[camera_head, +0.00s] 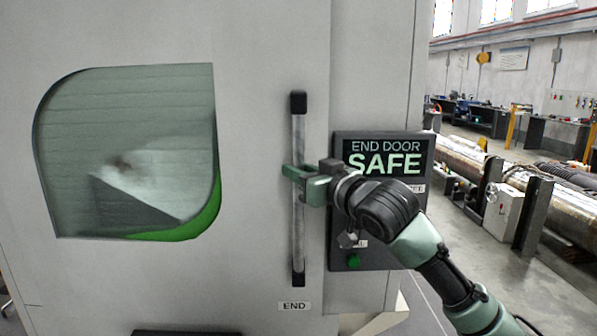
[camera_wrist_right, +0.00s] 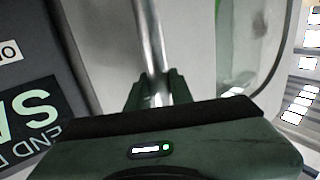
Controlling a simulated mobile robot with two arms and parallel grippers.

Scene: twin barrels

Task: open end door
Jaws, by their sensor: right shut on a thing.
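The end door (camera_head: 262,120) is a large light grey panel with a window (camera_head: 130,150) on its left. It looks closed against the frame beside it. A vertical bar handle (camera_head: 298,240) with black ends runs along its right side, above an "END" label (camera_head: 294,306). My right gripper (camera_head: 297,173) is shut on the handle around its middle. In the right wrist view the handle (camera_wrist_right: 149,45) passes between the fingers of my right gripper (camera_wrist_right: 155,92). My left gripper is in neither view.
A dark panel (camera_head: 340,225) right of the handle shows "END DOOR SAFE" on its screen (camera_head: 388,158), with a green button (camera_head: 353,261) below, partly behind my right arm. Farther right, long metal cylinders (camera_head: 455,155) and a grey box (camera_head: 505,213) stand on the workshop floor.

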